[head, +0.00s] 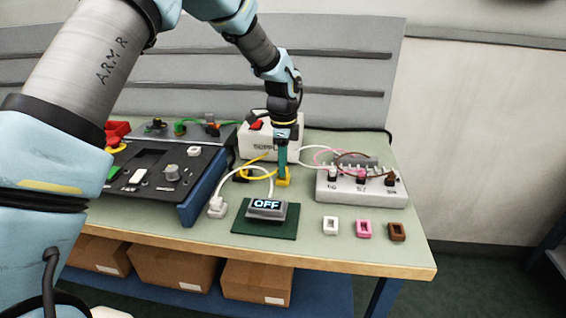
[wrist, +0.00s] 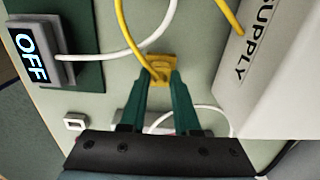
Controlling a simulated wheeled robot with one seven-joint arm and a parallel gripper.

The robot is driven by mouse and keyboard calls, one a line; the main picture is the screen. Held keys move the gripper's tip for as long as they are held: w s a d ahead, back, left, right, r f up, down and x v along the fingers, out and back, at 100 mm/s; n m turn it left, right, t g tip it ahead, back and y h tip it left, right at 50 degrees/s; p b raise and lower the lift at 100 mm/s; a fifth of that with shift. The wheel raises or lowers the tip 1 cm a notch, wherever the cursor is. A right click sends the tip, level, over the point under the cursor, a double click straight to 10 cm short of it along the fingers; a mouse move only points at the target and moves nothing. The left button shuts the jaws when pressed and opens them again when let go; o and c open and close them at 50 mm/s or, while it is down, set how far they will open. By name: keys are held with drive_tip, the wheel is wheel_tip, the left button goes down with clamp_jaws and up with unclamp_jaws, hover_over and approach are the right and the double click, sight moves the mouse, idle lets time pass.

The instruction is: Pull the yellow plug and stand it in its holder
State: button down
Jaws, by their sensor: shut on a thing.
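My gripper (head: 282,170) points down over the bench between the supply box and the OFF display. Its green fingers, also in the wrist view (wrist: 160,82), are shut on the yellow plug (wrist: 158,76), whose yellow cable runs up from it. The fingers hide most of the plug. A yellow block that looks like its holder (wrist: 162,61) shows right at the fingertips; it is also low at the fingertips in the head view (head: 284,183). I cannot tell whether the plug is seated in it or just above it.
The white supply box (head: 260,146) stands close behind my gripper. The OFF display (head: 266,210) on a green mat is in front. A socket box (head: 360,192) with several cables stands right. White (head: 330,225), pink (head: 364,229) and brown (head: 397,232) holders line the front right. A black panel (head: 150,188) stands left.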

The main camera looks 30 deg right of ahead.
drive_tip(key=shift+f, duration=0.15)
drive_tip(key=shift+c, duration=0.4)
unclamp_jaws()
idle(0.4)
idle(0.3)
wheel_tip(320, 180, up, 8)
drive_tip(key=p, duration=0.6)
drive_tip(key=shift+r, duration=0.25)
